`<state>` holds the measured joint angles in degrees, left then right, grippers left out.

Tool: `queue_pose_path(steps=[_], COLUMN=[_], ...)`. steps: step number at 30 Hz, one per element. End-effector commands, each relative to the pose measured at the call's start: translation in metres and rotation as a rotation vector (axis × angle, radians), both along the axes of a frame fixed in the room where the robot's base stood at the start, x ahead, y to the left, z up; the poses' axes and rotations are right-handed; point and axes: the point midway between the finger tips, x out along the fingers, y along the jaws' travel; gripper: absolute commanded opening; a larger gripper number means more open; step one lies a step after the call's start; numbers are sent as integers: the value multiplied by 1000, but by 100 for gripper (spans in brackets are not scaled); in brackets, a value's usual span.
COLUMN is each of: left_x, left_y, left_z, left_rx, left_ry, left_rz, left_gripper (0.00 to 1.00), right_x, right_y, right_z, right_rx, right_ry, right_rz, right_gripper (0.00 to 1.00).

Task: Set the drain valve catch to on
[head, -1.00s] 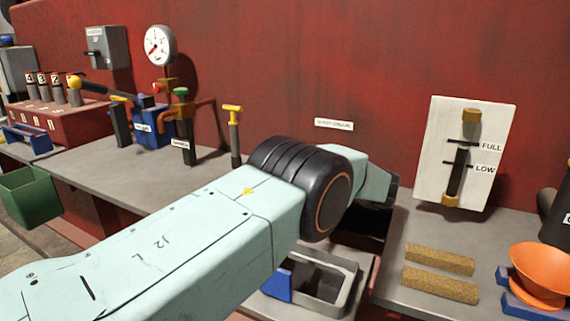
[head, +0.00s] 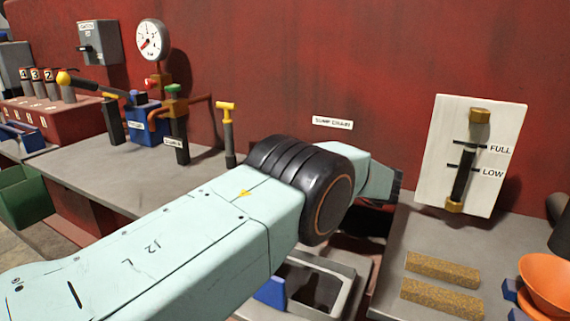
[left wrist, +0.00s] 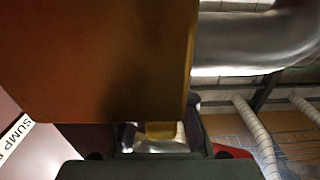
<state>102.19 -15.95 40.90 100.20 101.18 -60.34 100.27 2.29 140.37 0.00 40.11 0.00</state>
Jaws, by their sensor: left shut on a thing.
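The label reading SUMP DRAIN (head: 333,123) is on the red wall, just above my left wrist in the head view. My left arm reaches across the gap in the bench under it, and hides its own gripper and the drain valve there. In the left wrist view my left gripper (left wrist: 160,133) is shut on a small yellow piece (left wrist: 160,129), which looks like the drain valve catch. A large orange-brown block (left wrist: 95,60) fills the upper left of that view, very close. The catch's setting cannot be read. My right gripper is not in view.
A grey tray (head: 343,297) sits low under my arm. Two tan bars (head: 442,270) and an orange funnel (head: 548,283) are on the right bench. A level gauge (head: 436,150) is on the wall. Several levers and valves, including a yellow-topped one (head: 228,130), stand left.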

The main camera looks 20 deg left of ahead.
Motion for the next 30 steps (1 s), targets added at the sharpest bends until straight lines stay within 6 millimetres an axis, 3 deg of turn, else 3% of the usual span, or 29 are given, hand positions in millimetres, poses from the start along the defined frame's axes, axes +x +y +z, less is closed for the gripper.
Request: queue_pose_path(steps=[7,8,15,30], left_x=[1,2,2,3], left_y=[1,1,1,2], left_z=[4,4,2,1], left_rx=[4,4,3,2], left_ry=[-7,-7,-5,-3], left_rz=[-1,0,1,1], left_gripper=[0,20,40,42], right_x=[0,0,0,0], right_y=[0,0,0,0], right_z=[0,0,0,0], right_rx=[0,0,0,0], right_ry=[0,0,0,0], right_rz=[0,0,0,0], right_gripper=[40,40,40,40])
